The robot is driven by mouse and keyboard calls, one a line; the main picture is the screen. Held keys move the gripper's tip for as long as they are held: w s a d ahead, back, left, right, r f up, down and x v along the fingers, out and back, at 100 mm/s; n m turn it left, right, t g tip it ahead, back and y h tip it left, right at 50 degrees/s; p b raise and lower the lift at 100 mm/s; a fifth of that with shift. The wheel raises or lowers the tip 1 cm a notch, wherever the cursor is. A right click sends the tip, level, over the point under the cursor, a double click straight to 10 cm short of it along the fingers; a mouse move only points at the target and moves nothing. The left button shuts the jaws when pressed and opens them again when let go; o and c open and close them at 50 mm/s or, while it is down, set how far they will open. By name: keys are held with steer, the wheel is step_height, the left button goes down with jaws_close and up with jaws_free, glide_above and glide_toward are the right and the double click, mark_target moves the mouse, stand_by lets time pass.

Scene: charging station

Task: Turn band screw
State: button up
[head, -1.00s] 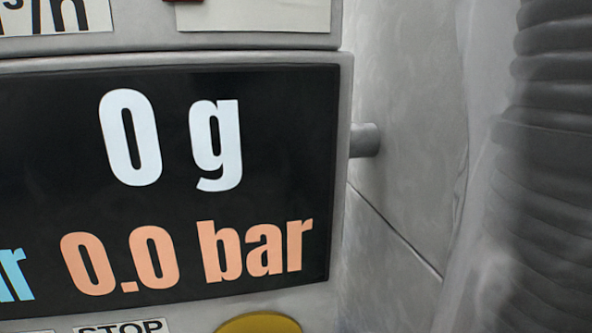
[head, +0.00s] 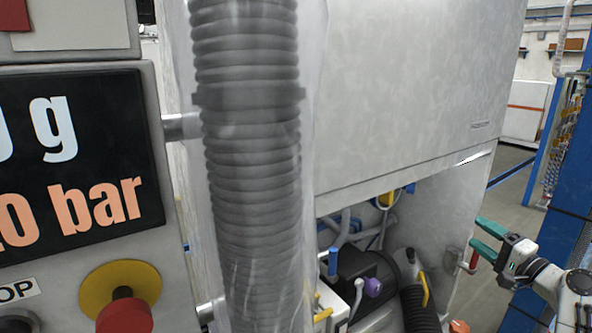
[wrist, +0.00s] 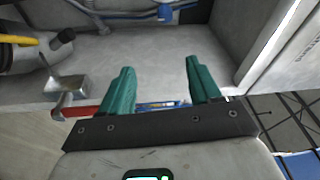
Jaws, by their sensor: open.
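I cannot make out a band screw for certain in either view. A grey corrugated hose (head: 247,150) in a clear plastic sleeve runs down the middle of the head view, with a darker band (head: 207,98) around it. My gripper (head: 478,238) is at the right of the head view, close to the cabinet's lower right side. In the wrist view my gripper (wrist: 160,72) shows two green fingers spread apart with nothing between them. A metal bracket (wrist: 62,82) and a red handle (wrist: 82,112) are left of the fingers; contact cannot be told.
A display panel (head: 75,160) and a red button (head: 124,314) on a yellow base are at left. The large grey cabinet (head: 410,80) has an open lower bay with a dark motor (head: 368,268) and pipes. A blue post (head: 575,180) stands behind my arm; some floor shows between.

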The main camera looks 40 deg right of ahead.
steer(key=w+a+f+n+g+y, duration=0.25)
steer(key=w+a+f, duration=0.25)
steer(key=a+f, duration=0.25)
steer(key=w+a+f+n+g+y, duration=0.1)
steer(key=w+a+f+n+y, duration=0.25)
steer(key=a+f, duration=0.4)
steer(key=a+f+n+g+y, duration=0.1)
steer(key=a+f+n+g, duration=0.15)
steer(key=a, duration=0.55)
steer(key=a+f+n+g+y, duration=0.15)
steer(key=a+f, duration=0.25)
steer(key=a, duration=0.4)
steer(key=s+a+f+n+g, duration=0.6)
steer(key=s+a, duration=0.2)
steer(key=a, duration=0.4)
steer(key=s+a+n+g+h, duration=0.2)
steer(key=s+a+n+g, duration=0.1)
steer(key=s, duration=0.7)
steer(key=shift+f+n, duration=0.4)
steer(key=shift+a+g+h, duration=0.1)
steer(key=shift+g+h, duration=0.15)
steer(key=shift+c, duration=0.4)
